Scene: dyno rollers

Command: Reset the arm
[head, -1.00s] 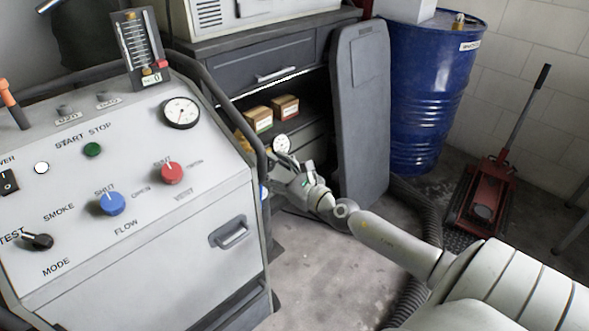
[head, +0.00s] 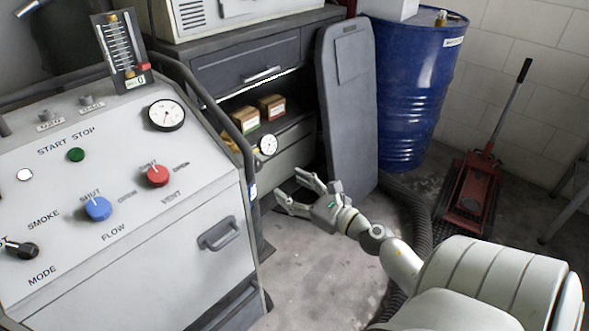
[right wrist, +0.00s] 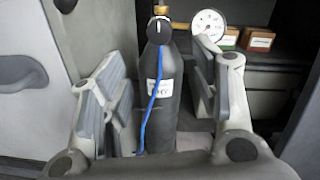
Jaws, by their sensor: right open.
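My right gripper (head: 287,186) is open and empty, its fingers pointing left beside the grey machine's right side. In the right wrist view my right gripper (right wrist: 152,80) shows its two fingers spread apart. Between them in that view stands a dark bottle (right wrist: 160,100) with a black knob, a pale label and a blue tube. I cannot tell how far it is from the fingers, but they are not closed on it. My left gripper is in neither view.
The grey machine (head: 140,250) with knobs and a handrail fills the left. A drawer cabinet (head: 250,72) with small boxes stands behind. A grey board (head: 346,120), blue drum (head: 415,90) and red floor jack (head: 470,195) stand to the right. Some floor (head: 310,265) is clear.

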